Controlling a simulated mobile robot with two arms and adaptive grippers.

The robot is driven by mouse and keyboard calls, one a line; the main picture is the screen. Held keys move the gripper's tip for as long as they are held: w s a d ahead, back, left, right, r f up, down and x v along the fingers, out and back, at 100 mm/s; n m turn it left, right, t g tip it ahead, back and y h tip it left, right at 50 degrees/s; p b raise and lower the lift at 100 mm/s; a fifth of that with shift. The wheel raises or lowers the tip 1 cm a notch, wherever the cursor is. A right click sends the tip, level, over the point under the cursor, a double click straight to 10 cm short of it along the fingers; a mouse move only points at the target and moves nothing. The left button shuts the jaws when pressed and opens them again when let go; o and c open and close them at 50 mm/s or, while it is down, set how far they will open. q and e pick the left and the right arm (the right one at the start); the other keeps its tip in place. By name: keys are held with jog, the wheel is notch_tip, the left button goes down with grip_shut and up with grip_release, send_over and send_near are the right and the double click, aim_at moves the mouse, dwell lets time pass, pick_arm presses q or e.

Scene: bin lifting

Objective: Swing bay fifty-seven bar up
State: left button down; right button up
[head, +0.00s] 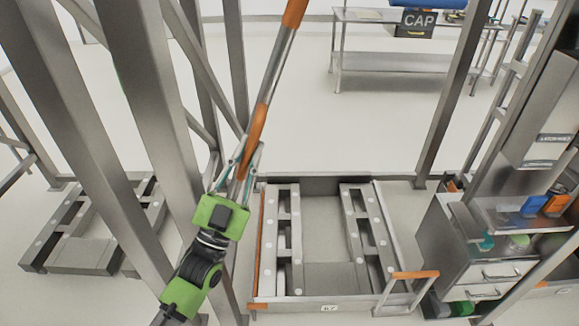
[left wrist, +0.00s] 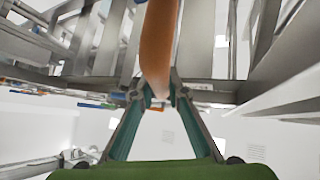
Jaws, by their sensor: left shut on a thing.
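The bar (head: 276,73) is a long grey rod with orange sections. It stands steeply raised, leaning to the right toward its top, and its upper end runs out of the head view. My left gripper (head: 240,168), green with teal fingers, is shut on the bar's lower orange section. In the left wrist view the orange section (left wrist: 158,45) passes between the fingertips (left wrist: 157,92). Below is the floor bay frame (head: 345,302), with a small number label (head: 329,308) too small to read surely. My right gripper is not in view.
Grey posts (head: 135,140) stand close to my left arm, and another post (head: 452,95) stands to the right. A drawer cabinet (head: 485,272) with small coloured items is at the right. A second floor frame (head: 88,257) lies at the left. The floor behind the bay is clear up to a table (head: 395,62).

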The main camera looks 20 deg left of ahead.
pick_arm(q)
jog(key=s+a+r+n+t+y, duration=0.1)
jog(key=a+n+y, duration=0.3)
jog(key=a, duration=0.4)
jog(key=shift+s+r+n+y, duration=0.4)
jog(key=shift+s+n, duration=0.3)
jog(key=shift+s, duration=0.1)
jog(key=c, duration=2)
grip_release()
jog(key=shift+o, duration=0.2)
jog(key=shift+a, duration=0.1)
jog(key=v, duration=1.2)
jog(key=shift+f, duration=0.2)
jog(key=shift+w, duration=0.2)
